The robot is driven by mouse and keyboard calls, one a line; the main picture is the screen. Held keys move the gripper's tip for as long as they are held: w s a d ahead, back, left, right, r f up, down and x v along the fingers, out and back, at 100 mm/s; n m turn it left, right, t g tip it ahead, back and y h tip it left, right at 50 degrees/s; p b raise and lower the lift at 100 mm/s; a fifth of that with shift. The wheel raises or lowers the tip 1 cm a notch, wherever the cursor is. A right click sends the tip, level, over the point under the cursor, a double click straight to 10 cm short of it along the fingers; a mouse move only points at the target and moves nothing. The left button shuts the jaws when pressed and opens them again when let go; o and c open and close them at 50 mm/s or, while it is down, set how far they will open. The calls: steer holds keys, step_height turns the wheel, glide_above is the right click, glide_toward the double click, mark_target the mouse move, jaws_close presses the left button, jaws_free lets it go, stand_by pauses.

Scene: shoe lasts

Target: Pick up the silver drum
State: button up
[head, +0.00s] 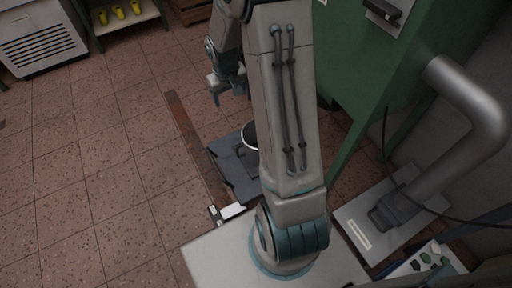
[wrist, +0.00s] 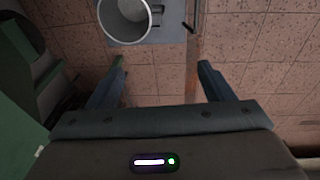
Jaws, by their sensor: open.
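The silver drum (wrist: 126,20) shows at the top of the wrist view, cut by the frame edge. It looks open-topped and round, with a bracket on its right side. In the head view only a rim part of the drum (head: 248,135) shows; my arm hides the rest. It stands on a dark grey platform (head: 226,165). My gripper (wrist: 160,66) is open and empty, its two fingers wide apart. The drum is beyond the fingertips, toward the left finger, and not between them. In the head view my gripper (head: 228,92) is above and left of the drum.
A green machine (head: 370,60) stands close on the right, with a thick grey pipe (head: 480,110). A rusty strip (head: 190,140) lies along the platform's left. Yellow items (head: 119,12) sit on a shelf at the back left. The tiled floor at left is clear.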

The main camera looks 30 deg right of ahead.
steer(key=b, duration=0.5)
glide_above(241, 145)
steer(key=s+a, duration=0.2)
step_height(241, 145, down, 18)
steer(key=shift+y, duration=0.5)
steer(key=f+b, duration=0.2)
steer(key=f, duration=0.4)
steer(key=w+d+f+b, duration=0.1)
steer(key=f+b, duration=0.1)
steer(key=f, duration=0.4)
steer(key=f+b, duration=0.1)
steer(key=f, duration=0.5)
steer(key=shift+w+d+f+b, duration=0.2)
steer(key=shift+d+b, duration=0.05)
steer(key=shift+b, duration=0.15)
steer(key=shift+w+d+f+b, duration=0.15)
steer(key=shift+f+b, duration=0.55)
steer(key=shift+f, duration=0.75)
steer(key=shift+w+d+f+b, duration=0.15)
steer(key=shift+f+b, duration=0.5)
steer(key=shift+f, duration=0.8)
steer(key=shift+a+r, duration=0.1)
steer(key=c, duration=1.5)
steer(key=shift+r, duration=0.1)
